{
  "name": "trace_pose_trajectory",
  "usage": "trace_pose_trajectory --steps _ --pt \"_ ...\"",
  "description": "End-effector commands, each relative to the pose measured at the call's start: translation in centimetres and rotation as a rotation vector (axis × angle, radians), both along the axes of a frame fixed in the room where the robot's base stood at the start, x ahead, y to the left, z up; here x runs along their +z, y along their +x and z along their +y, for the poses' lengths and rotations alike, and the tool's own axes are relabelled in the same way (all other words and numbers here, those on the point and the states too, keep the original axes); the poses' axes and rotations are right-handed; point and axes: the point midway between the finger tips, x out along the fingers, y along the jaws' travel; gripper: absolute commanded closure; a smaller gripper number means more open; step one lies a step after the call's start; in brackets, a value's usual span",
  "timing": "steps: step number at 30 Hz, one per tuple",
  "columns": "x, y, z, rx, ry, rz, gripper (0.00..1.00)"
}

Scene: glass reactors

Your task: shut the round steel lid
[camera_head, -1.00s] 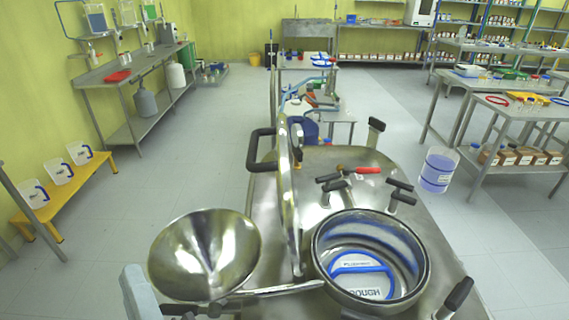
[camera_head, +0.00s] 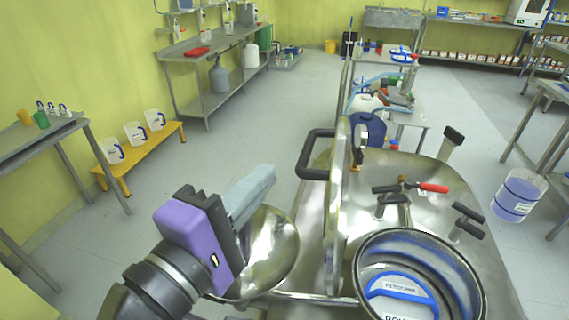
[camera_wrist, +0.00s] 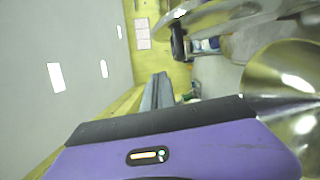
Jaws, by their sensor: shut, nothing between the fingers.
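The round steel lid (camera_head: 338,215) stands upright, edge-on to me, at the left side of the round opening (camera_head: 362,275) in the steel vessel top. A black loop handle (camera_head: 314,156) sticks out from its left face. In the wrist view the lid (camera_wrist: 235,14) shows at the top, with the dark handle (camera_wrist: 178,45) below it. My gripper (camera_head: 268,172) is shut and empty, left of the lid and below its handle, apart from both. It hides part of the steel funnel. The shut fingers also show in the wrist view (camera_wrist: 160,78).
The steel funnel (camera_head: 280,245) sits left of the lid, below my gripper. A red-handled valve (camera_head: 432,187) and black clamp knobs (camera_head: 468,212) stand on the vessel top. A yellow bench (camera_head: 150,145) is at the left wall. The floor between is clear.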

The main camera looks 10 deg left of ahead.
Motion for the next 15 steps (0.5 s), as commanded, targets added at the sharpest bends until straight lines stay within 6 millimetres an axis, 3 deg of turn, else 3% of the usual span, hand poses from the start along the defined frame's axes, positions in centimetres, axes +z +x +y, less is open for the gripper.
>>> trace_pose_trajectory --steps 12,15 --pt "0.4 7.7 -2.3 -0.002 0.001 0.0 1.0" --pt "0.6 8.5 -3.3 0.0 0.002 0.0 1.0"
